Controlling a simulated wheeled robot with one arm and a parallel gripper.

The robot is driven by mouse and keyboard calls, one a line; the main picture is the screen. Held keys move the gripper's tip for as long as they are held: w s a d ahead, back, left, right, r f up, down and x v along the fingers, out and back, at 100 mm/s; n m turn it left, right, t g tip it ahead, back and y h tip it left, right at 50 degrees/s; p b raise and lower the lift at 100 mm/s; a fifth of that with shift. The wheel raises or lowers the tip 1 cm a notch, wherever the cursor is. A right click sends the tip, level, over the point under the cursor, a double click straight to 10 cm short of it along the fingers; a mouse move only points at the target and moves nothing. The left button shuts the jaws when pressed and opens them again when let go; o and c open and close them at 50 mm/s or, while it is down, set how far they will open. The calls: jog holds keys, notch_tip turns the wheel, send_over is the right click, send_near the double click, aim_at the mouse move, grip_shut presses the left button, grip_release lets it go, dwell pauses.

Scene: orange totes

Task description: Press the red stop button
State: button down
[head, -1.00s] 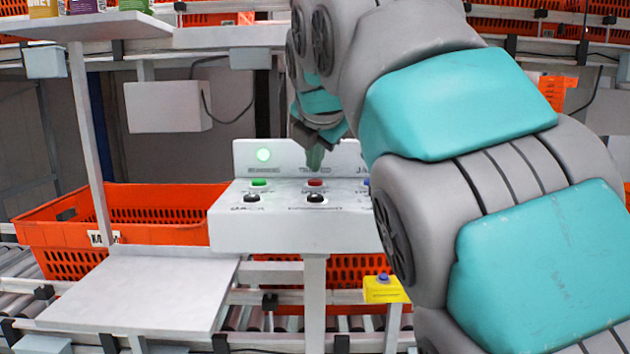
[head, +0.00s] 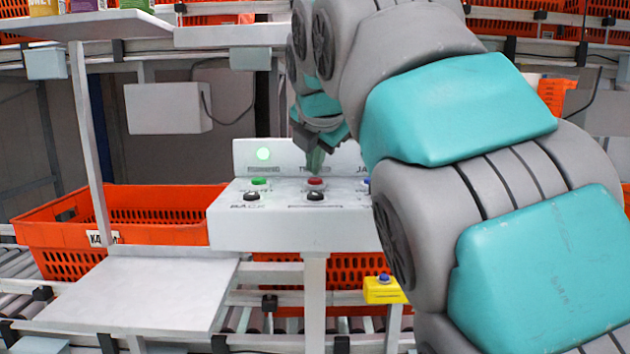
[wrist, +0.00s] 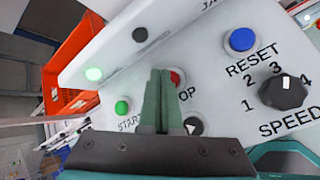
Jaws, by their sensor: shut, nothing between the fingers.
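The red stop button (head: 315,181) is on the top of a white control panel (head: 262,232), between a green button (head: 259,181) and a blue button that my arm partly hides. In the wrist view the red button (wrist: 177,77) shows just beyond my fingertips, partly covered by them. My gripper (head: 315,168) is shut and empty, pointing down just over the red button. In the wrist view its green fingers (wrist: 160,85) are together. I cannot tell whether the tips touch the button. A green lamp (head: 263,154) glows on the panel's upright back.
Black knobs (head: 316,195) sit in front of the red button. The blue reset button (wrist: 243,40) and the speed dial (wrist: 284,91) lie to the right in the wrist view. Orange totes (head: 150,205) stand on rollers behind. A yellow box (head: 384,290) stands lower right.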

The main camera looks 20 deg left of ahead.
aim_at(314, 189)
jog(key=shift+f+b, duration=0.45)
jog(key=shift+f, duration=0.05)
dwell(0.5)
jog(key=shift+r, duration=0.1)
jog(key=shift+r+p, duration=0.55)
jog(key=shift+r, duration=0.3)
jog(key=shift+r, duration=0.1)
jog(key=shift+r+p, duration=1.7)
jog(key=shift+r, duration=0.75)
jog(key=shift+f, duration=0.1)
